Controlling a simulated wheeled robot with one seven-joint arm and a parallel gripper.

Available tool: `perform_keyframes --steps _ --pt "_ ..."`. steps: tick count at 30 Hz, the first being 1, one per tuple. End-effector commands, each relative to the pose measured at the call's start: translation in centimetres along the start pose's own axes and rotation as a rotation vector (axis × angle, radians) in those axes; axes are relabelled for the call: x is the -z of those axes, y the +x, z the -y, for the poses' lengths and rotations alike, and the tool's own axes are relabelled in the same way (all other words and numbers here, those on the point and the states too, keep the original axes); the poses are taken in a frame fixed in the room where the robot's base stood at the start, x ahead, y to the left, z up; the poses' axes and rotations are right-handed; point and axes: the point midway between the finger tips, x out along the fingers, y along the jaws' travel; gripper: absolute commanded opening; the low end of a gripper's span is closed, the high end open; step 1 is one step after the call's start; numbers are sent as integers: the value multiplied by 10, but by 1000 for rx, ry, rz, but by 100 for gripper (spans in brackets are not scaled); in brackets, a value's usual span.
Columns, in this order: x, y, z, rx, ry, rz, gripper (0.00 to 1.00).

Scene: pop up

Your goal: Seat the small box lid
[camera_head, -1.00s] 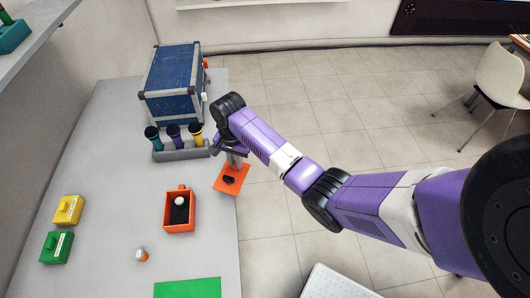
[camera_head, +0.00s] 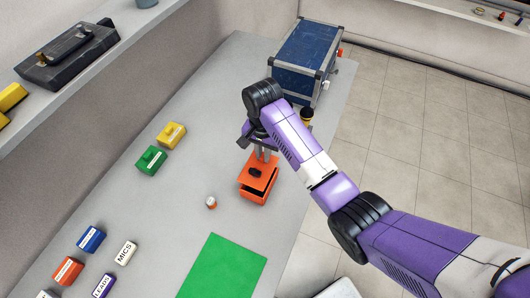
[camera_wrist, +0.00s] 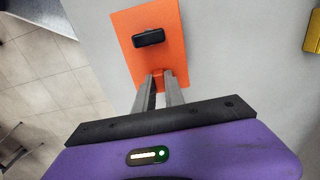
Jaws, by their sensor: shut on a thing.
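The orange lid (camera_head: 268,181) is a flat plate with a black knob (camera_head: 255,172). My gripper (camera_head: 264,157) is shut on the lid at one edge. In the wrist view my gripper (camera_wrist: 159,82) has its fingers close together on an orange part at the lid's (camera_wrist: 133,62) near edge, apart from the knob (camera_wrist: 149,38). The small orange box (camera_head: 252,196) stands on the table under the lid. The lid covers most of its opening, and a dark gap shows at the front. Whether the lid touches the rim, I cannot tell. The box is hidden in the wrist view.
A small white-and-orange piece (camera_head: 211,202) stands left of the box. A green mat (camera_head: 228,268) lies in front. Yellow (camera_head: 171,134) and green (camera_head: 151,160) blocks are at the left.

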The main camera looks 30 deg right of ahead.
Motion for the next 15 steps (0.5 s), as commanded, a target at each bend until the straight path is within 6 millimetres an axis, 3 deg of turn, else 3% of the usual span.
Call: perform_keyframes --steps 7,15 --pt "0 1 0 0 2 0 0" --pt "0 22 0 0 1 0 0"
